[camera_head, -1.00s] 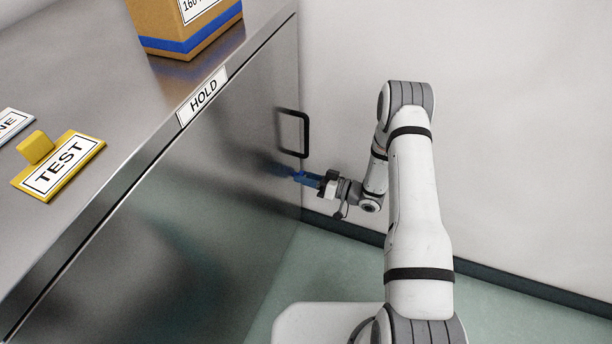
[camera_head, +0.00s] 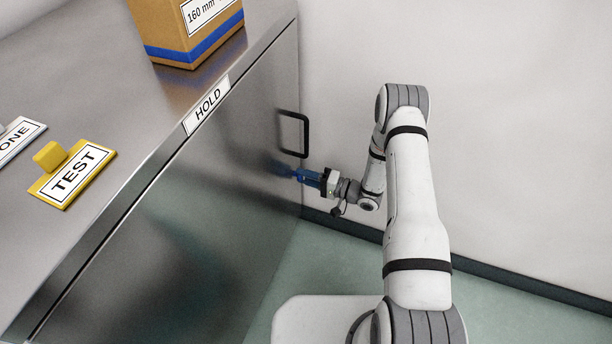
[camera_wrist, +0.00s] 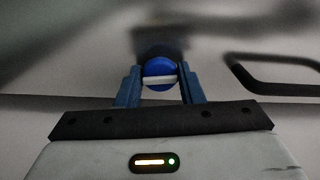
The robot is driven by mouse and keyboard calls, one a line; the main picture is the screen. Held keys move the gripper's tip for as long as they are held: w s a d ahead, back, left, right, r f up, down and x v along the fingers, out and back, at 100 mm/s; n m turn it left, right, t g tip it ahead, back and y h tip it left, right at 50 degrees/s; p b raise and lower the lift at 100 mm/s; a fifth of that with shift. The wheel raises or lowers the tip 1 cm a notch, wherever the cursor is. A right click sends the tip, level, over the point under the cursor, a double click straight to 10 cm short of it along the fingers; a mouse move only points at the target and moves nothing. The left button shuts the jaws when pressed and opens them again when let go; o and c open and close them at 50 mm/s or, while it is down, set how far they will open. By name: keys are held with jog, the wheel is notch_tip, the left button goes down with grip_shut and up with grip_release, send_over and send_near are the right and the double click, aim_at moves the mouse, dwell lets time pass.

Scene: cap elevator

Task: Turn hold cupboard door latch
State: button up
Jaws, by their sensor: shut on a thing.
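The hold cupboard door (camera_head: 190,200) is a shiny steel panel under the HOLD label (camera_head: 208,104). Its latch (camera_wrist: 159,74) is a round blue knob with a white bar across it, seen in the wrist view. The white bar lies about level in that picture. My gripper (camera_wrist: 160,88) has its blue fingers on both sides of the knob and is shut on it. In the head view my gripper (camera_head: 299,175) meets the door at its far end, below the black handle, and the knob is hard to make out there.
The black door handle (camera_head: 306,134) stands out close to my gripper; it also shows at the right in the wrist view (camera_wrist: 275,88). A cardboard box (camera_head: 190,50) and a yellow TEST plate (camera_head: 72,176) are on the counter. A white wall (camera_head: 500,100) is close beyond the arm.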

jog(key=shift+w+m, duration=0.1)
jog(key=shift+m, duration=0.5)
jog(key=o, duration=1)
jog(key=p+v, duration=0.1)
jog(key=v, duration=0.7)
